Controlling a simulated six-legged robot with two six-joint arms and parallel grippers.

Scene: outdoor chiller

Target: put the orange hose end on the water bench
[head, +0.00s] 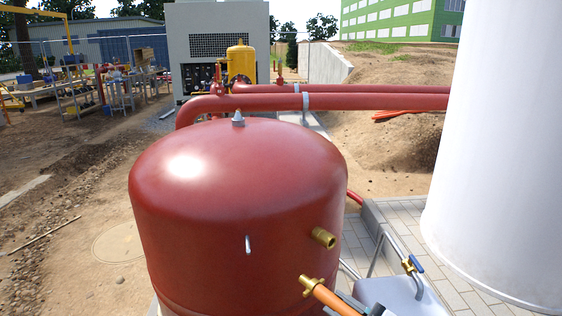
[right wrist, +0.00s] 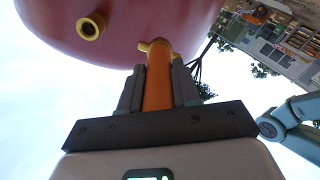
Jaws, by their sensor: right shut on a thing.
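The orange hose end (head: 330,299) has a brass coupling (head: 308,285) at its tip and shows low in the head view, in front of the red tank (head: 235,190). My right gripper (head: 352,306) is shut on the hose, partly cut off by the bottom edge. In the right wrist view the orange hose (right wrist: 158,88) stands between the two fingers (right wrist: 158,95), its brass coupling beyond them. I cannot tell whether the coupling touches the tank. No bench that I can clearly name as the water bench shows. My left gripper is not in view.
A brass port (head: 323,238) sticks out of the tank above the hose. A pale rounded body with a blue-handled tap (head: 412,264) is at lower right. A large white cylinder (head: 510,150) stands at right. Benches (head: 110,98) stand far left. Red pipes (head: 370,101) run behind the tank.

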